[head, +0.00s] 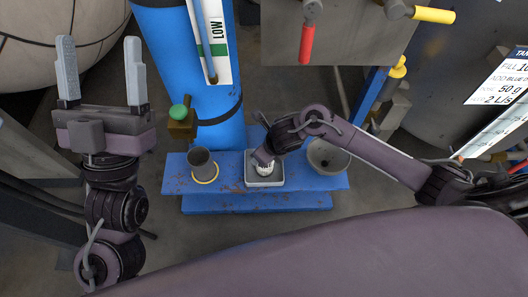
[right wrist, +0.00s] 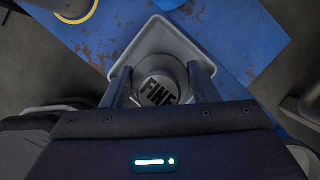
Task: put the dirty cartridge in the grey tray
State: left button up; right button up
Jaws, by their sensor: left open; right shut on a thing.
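The grey tray (head: 265,183) sits on the blue bench, and in the right wrist view (right wrist: 152,37) its rim surrounds the cartridge. The cartridge (right wrist: 158,85) is a grey cylinder marked "FINE"; in the head view (head: 264,169) only a pale ribbed part shows below my gripper. My right gripper (right wrist: 161,88) has a finger on each side of the cartridge and is shut on it, over the tray. I cannot tell whether the cartridge touches the tray floor. My left gripper (head: 101,70) is open and empty, raised at the far left.
On the blue bench (head: 228,182), a dark cylindrical cup (head: 203,165) with a yellow ring stands left of the tray, and a grey bowl (head: 328,157) stands right. A blue column (head: 180,70) with a green-knobbed valve (head: 179,113) rises behind. Red (head: 306,43) and yellow (head: 434,15) handles hang above.

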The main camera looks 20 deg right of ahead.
jog(key=o, duration=1.1)
